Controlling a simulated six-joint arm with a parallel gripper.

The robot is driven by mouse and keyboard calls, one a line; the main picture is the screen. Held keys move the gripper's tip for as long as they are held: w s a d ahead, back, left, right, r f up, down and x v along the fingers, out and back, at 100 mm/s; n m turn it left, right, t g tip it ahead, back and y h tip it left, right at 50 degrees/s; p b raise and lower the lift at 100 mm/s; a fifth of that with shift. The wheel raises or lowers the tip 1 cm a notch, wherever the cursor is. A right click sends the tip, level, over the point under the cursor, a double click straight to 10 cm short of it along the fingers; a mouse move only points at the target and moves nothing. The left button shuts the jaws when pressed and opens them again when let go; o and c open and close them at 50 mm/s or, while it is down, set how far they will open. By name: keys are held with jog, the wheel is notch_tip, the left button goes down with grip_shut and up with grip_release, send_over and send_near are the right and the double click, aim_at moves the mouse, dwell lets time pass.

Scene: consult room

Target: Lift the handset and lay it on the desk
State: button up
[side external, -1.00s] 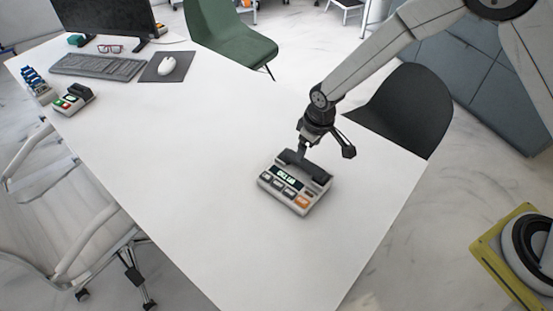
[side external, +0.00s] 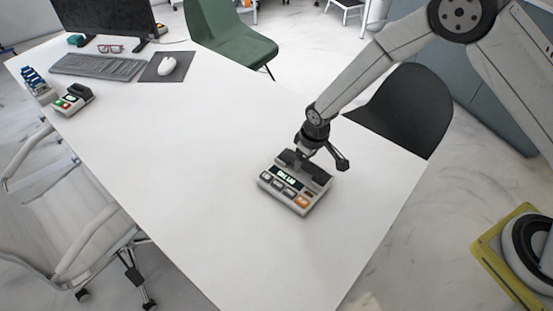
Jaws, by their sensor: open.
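The desk phone (side external: 289,191) stands on the white desk (side external: 190,180), with a small lit display and grey and orange buttons on its near side. Its dark handset (side external: 316,174) lies across the back of the phone, resting on it. My gripper (side external: 315,160) is open and low at the handset, pointing down. One finger is near the handset's left part and the other sticks out to the right behind it. I cannot tell whether the fingers touch the handset.
Free desk surface lies left and in front of the phone. A second device (side external: 73,98), a keyboard (side external: 98,66), a mouse (side external: 167,66) on a dark pad and a monitor (side external: 105,17) stand at the far left. A black chair (side external: 408,110) stands behind the desk's right edge.

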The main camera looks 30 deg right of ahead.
jog(key=shift+w+f, duration=0.15)
jog(key=shift+f, duration=1.05)
grip_shut()
